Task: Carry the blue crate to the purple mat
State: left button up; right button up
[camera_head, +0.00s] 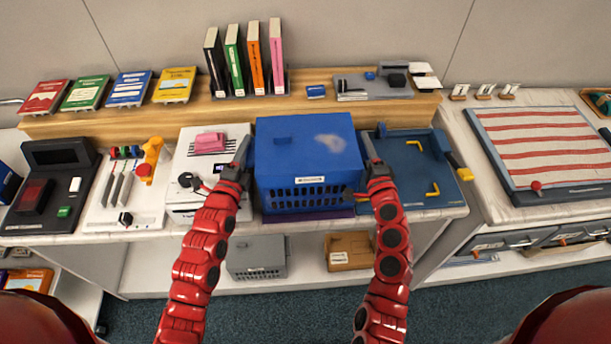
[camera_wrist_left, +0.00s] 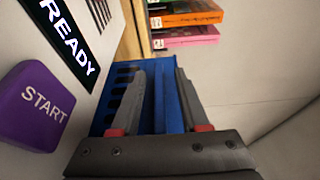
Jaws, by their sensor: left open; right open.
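The blue crate (camera_head: 305,150) stands upright on the white counter, with a pale smudge on its top and slots in its front. A thin purple strip (camera_head: 308,215) shows along its front bottom edge; it may be the purple mat, mostly hidden. My left gripper (camera_head: 242,152) is open at the crate's left side. In the left wrist view its fingers (camera_wrist_left: 170,85) are spread with blue crate surface (camera_wrist_left: 112,95) between and beside them; contact is unclear. My right gripper (camera_head: 371,148) is open at the crate's right side, by the top edge; contact is unclear.
A white machine with a purple START button (camera_wrist_left: 38,105) stands close left of the crate. A dark blue tray (camera_head: 415,175) is close right. Behind is a wooden shelf (camera_head: 130,125) with books (camera_head: 245,60). A grey crate (camera_head: 257,257) and a cardboard box (camera_head: 349,251) sit below the counter.

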pick_arm(q)
jog(key=v, duration=1.1)
jog(key=shift+a, duration=0.1)
pick_arm(e)
jog(key=shift+s, duration=0.1)
pick_arm(q)
jog(key=shift+s, duration=0.1)
pick_arm(e)
jog(key=s+d, duration=0.2)
jog(key=s, duration=0.9)
jog(key=shift+s, duration=0.4)
